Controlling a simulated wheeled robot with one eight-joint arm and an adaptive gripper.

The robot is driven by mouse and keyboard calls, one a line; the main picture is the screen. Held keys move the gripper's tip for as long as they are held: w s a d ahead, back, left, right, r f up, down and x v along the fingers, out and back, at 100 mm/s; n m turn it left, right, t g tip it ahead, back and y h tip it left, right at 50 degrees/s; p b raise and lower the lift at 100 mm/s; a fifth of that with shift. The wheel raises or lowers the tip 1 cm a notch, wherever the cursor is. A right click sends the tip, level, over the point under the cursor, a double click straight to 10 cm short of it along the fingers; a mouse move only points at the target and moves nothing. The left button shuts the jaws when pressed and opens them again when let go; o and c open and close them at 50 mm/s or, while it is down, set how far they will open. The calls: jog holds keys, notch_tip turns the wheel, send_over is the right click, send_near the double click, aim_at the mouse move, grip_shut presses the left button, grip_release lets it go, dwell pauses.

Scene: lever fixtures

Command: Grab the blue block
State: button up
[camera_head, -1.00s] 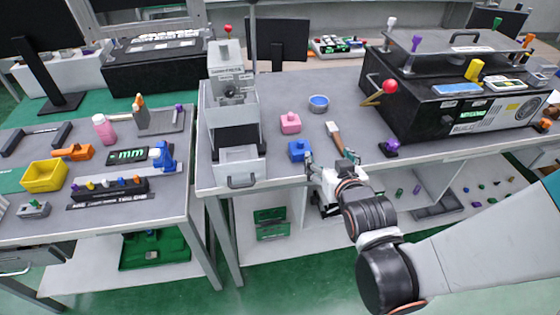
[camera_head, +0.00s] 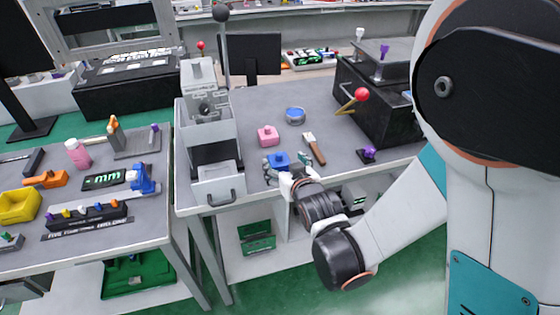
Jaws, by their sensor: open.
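The blue block (camera_head: 281,158) has a small knob on top and sits near the front edge of the grey table (camera_head: 258,105), right of the grey drawer machine. My gripper (camera_head: 285,166) is at the block, with a finger on its left side and another on its right. The jaws are open around the block. Whether a finger touches it I cannot tell. The lower part of the block is partly hidden by my gripper.
A pink block (camera_head: 268,136) stands just behind, with a blue round dish (camera_head: 295,116) beyond it. A brush (camera_head: 315,148) and a purple knob (camera_head: 369,154) lie to the right. The grey machine (camera_head: 212,140) stands close on the left.

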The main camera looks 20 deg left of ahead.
aim_at(280, 160)
jog(key=x, duration=0.4)
jog(key=shift+a+f+b, duration=0.1)
jog(key=shift+f+b, duration=0.05)
jog(key=shift+b, duration=0.15)
jog(key=c, duration=1.3)
jog(key=shift+r, duration=0.2)
